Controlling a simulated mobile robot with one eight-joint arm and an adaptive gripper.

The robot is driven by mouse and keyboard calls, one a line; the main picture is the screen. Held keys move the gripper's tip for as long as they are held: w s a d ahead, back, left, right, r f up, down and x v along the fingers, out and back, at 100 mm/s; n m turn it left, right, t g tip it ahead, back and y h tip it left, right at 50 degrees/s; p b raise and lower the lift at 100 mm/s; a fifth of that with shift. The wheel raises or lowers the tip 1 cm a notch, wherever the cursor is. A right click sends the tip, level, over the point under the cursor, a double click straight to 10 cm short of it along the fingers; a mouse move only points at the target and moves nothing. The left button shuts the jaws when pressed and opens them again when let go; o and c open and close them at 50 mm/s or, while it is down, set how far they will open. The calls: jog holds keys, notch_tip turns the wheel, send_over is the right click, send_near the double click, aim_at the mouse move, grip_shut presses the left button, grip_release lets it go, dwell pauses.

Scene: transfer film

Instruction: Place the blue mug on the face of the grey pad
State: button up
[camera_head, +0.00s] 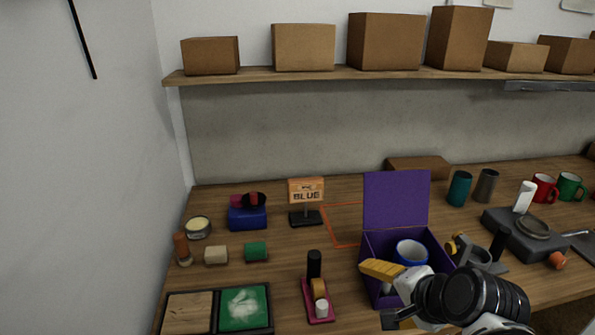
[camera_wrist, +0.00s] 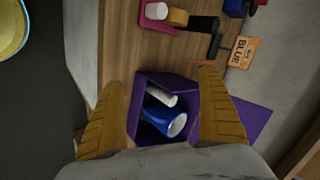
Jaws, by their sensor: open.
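The blue mug (camera_head: 411,251) is inside the open purple box (camera_head: 373,285), with its pale inside showing. In the wrist view the mug (camera_wrist: 172,124) sits in the box (camera_wrist: 188,90) beside a white cylinder (camera_wrist: 160,94). My gripper (camera_head: 391,291) is over the front of the box, its yellow fingers spread. In the wrist view the open gripper (camera_wrist: 163,78) has one finger on each side of the box, with nothing between the tips. A dark grey slab (camera_head: 497,222), perhaps the grey pad, lies to the right with a round dish on it.
The box's raised purple lid (camera_head: 397,199) stands behind it. A grey object (camera_head: 488,262) stands close right of the box. Red (camera_head: 544,188) and green (camera_head: 570,186) mugs stand far right. A BLUE sign (camera_head: 306,191) stands left of an orange outline (camera_head: 333,226).

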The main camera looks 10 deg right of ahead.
jog(key=s+a+n, duration=0.1)
jog(key=n, duration=0.3)
jog(key=s+a+r+n+h, duration=0.1)
jog(key=n, duration=0.3)
jog(key=s+a+r+n+g, duration=0.1)
jog(key=s+n, duration=0.1)
jog(key=n, duration=0.2)
jog(key=shift+r+n, duration=0.2)
jog(key=shift+n, duration=0.2)
jog(key=shift+c, duration=0.3)
